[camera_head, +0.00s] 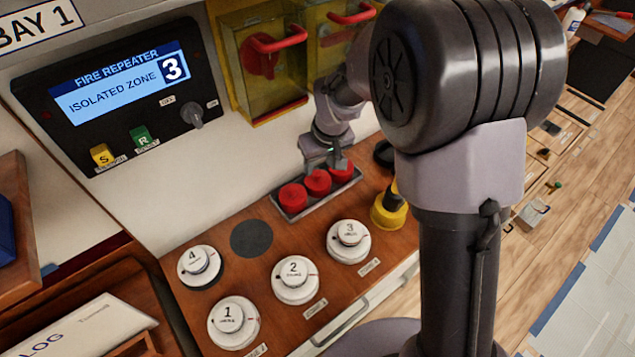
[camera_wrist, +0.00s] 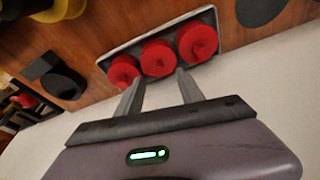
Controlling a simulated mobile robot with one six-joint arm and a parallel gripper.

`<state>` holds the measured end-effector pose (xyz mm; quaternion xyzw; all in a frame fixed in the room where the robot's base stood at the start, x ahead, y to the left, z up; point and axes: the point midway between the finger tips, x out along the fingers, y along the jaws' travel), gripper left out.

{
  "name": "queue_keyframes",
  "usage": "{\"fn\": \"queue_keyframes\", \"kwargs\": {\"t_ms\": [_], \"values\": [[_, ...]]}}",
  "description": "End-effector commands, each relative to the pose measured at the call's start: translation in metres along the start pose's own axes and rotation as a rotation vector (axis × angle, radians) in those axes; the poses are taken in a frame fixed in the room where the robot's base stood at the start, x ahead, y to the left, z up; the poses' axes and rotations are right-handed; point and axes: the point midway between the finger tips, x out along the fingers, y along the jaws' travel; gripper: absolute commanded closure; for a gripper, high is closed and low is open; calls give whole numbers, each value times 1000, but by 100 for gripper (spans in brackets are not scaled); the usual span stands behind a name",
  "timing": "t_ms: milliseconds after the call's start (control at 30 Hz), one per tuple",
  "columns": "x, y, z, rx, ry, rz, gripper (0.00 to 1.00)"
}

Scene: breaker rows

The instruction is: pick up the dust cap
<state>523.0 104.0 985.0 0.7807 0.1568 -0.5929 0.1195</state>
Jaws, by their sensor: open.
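Three red dust caps sit in a row in a shallow grey tray (camera_wrist: 108,62) on the wooden counter. In the head view they are the near cap (camera_head: 292,197), the middle cap (camera_head: 317,181) and the far cap (camera_head: 342,169), the last partly hidden by my gripper. My gripper (camera_head: 332,167) is over the far part of the tray. In the wrist view my gripper (camera_wrist: 160,78) is open and empty, its two fingers apart, with the middle cap (camera_wrist: 158,58) lined up just beyond the gap. I cannot tell whether the fingertips touch any cap.
White numbered detector heads (camera_head: 296,278) and a dark round disc (camera_head: 251,238) stand on the counter in front. A yellow object (camera_head: 389,212) is right of the tray. The wall panel (camera_head: 120,90) and yellow boxes with red handles (camera_head: 262,70) rise behind.

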Motion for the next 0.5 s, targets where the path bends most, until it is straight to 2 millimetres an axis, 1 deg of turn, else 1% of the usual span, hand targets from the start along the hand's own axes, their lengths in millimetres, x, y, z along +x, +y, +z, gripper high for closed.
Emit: {"fn": "queue_keyframes", "kwargs": {"t_ms": [200, 267, 467, 500], "values": [[42, 0, 7, 0, -2, 0, 55], [50, 0, 7, 0, -2, 0, 55], [49, 0, 6, 0, -1, 1, 55], [49, 0, 6, 1, -1, 1, 63]]}}
